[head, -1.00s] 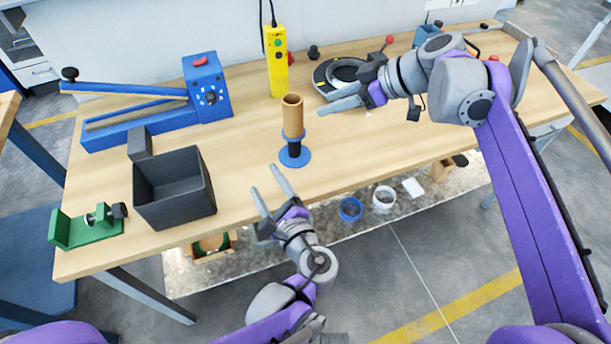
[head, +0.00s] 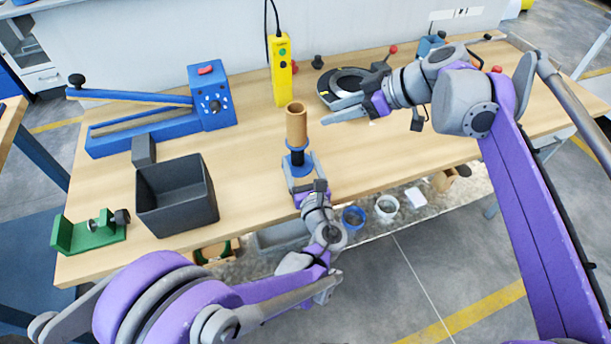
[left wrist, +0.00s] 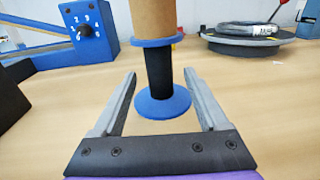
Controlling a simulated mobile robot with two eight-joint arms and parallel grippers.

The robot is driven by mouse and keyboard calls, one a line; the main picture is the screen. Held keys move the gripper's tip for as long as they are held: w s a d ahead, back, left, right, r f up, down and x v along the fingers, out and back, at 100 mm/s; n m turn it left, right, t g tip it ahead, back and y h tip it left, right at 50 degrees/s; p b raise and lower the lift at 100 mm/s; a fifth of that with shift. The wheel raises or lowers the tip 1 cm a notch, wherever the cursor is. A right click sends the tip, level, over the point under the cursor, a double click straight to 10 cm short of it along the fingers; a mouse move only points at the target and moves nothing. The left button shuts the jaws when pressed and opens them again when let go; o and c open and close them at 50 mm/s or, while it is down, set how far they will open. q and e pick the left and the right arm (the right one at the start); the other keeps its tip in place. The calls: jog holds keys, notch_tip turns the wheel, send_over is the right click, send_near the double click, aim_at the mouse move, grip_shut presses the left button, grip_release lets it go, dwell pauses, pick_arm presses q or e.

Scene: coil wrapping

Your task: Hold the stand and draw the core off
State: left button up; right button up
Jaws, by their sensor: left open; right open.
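The stand has a round blue base, a black post (left wrist: 159,72) and a blue collar; it stands upright on the table. The brown cardboard core (head: 296,125) sits upright on top of the stand, above the collar, and shows in the left wrist view (left wrist: 154,18). My left gripper (head: 301,166) is open at the stand; in the left wrist view its two fingers (left wrist: 159,92) lie either side of the lower post, apart from it. My right gripper (head: 330,118) is open and empty, to the right of the core; its fingers overlap in the head view.
A black open bin (head: 178,195), a green clamp (head: 90,234) and a blue lever machine (head: 210,98) stand at the left. A yellow control box (head: 281,70) is behind the core. A round black turntable (head: 345,88) is behind my right gripper. The table's right side is mostly clear.

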aim_at(299, 158)
pick_arm(q)
jog(key=shift+x, duration=1.7)
grip_shut()
